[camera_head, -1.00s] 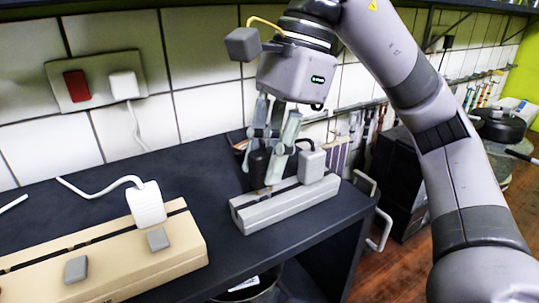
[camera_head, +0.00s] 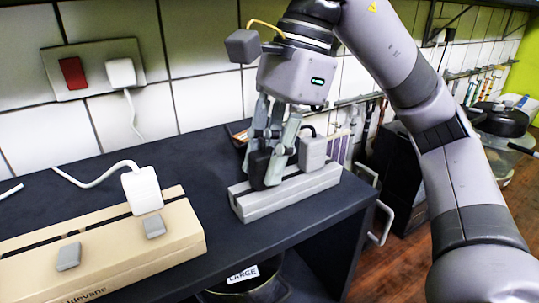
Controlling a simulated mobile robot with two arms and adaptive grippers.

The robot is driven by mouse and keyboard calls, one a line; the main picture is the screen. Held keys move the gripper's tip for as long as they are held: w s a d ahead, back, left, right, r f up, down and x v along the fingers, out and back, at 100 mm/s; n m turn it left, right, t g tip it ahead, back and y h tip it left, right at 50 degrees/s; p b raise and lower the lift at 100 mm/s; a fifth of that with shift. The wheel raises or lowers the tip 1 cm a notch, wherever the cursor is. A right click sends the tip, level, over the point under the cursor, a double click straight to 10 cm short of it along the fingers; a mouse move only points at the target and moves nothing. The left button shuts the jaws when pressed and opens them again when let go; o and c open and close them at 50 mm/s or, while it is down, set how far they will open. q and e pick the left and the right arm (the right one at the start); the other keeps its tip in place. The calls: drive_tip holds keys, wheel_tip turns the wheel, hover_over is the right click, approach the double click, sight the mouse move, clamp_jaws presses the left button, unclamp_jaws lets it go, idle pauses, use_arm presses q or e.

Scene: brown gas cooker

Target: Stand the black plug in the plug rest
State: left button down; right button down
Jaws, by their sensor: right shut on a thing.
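My right gripper (camera_head: 268,158) reaches down at the back of the dark counter and is shut on the black plug (camera_head: 258,168). The plug is upright, at the top of the left part of the light grey plug rest (camera_head: 290,196). Its pins do not show, so I cannot tell how deep they sit in the slot. The fingers hide part of the plug. A grey plug (camera_head: 312,152) stands in the rest just to the right of the gripper. My left gripper is not in view.
A beige power strip (camera_head: 180,232) with a white plug (camera_head: 142,190) and grey switches lies at the front left. A wall socket (camera_head: 95,72) holds another white plug. The counter (camera_head: 200,165) between strip and rest is clear. Its right edge lies close beyond the rest.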

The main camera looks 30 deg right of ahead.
drive_tip(key=shift+f, duration=0.15)
drive_tip(key=c, duration=1.4)
unclamp_jaws()
drive_tip(key=shift+r, duration=0.2)
drive_tip(key=v, duration=1.1)
drive_tip(key=shift+d+r, duration=0.2)
drive_tip(key=shift+r, duration=0.15)
